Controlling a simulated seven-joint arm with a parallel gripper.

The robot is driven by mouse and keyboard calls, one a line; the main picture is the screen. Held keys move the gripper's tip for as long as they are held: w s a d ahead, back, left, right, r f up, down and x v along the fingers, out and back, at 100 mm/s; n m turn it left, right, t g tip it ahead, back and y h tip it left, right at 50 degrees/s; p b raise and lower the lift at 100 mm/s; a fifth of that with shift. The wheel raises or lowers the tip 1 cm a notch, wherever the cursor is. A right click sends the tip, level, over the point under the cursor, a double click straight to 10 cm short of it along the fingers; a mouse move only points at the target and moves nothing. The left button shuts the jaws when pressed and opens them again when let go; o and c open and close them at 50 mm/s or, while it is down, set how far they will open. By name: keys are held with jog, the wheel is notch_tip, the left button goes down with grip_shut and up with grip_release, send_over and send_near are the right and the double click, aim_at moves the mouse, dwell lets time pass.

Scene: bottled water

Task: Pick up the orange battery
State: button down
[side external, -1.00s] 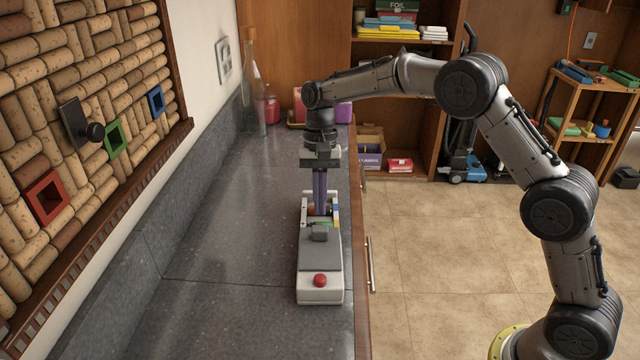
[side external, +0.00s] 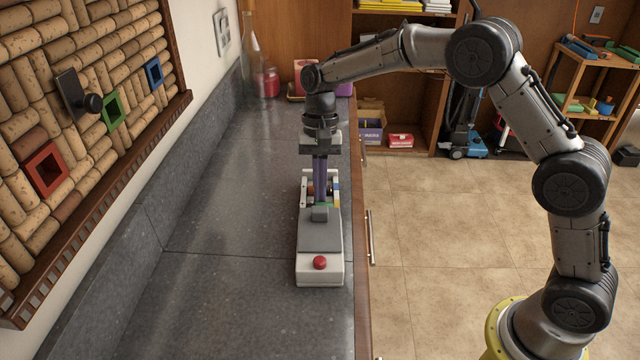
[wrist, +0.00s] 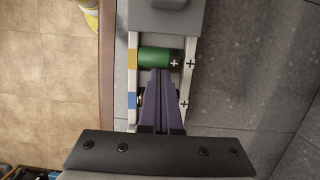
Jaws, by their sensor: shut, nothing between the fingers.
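A white and grey battery device (side external: 321,240) with a red button lies on the counter. Its open bay is at the far end. My gripper (side external: 320,196) points down into the bay, its purple fingers together and empty. In the wrist view, my gripper (wrist: 160,74) has its fingertips at the edge of a green battery (wrist: 154,58) lying across the bay. The fingers and the black gripper body cover much of the bay. I cannot clearly make out the orange battery in either view.
The bay's side rails carry plus marks, with yellow and blue patches (wrist: 132,100) on one rail. The dark counter (side external: 230,220) is clear left of the device. A wall and cork board are at the left; a glass bottle (side external: 250,85) stands at the back.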

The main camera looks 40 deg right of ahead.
jog(key=c, duration=1.5)
grip_release()
jog(key=v, duration=0.9)
jog(key=shift+w+d+r, duration=0.1)
jog(key=shift+r, duration=0.1)
jog(key=shift+c, duration=0.2)
jog(key=o, duration=0.5)
jog(key=shift+r, duration=0.25)
jog(key=o, duration=0.4)
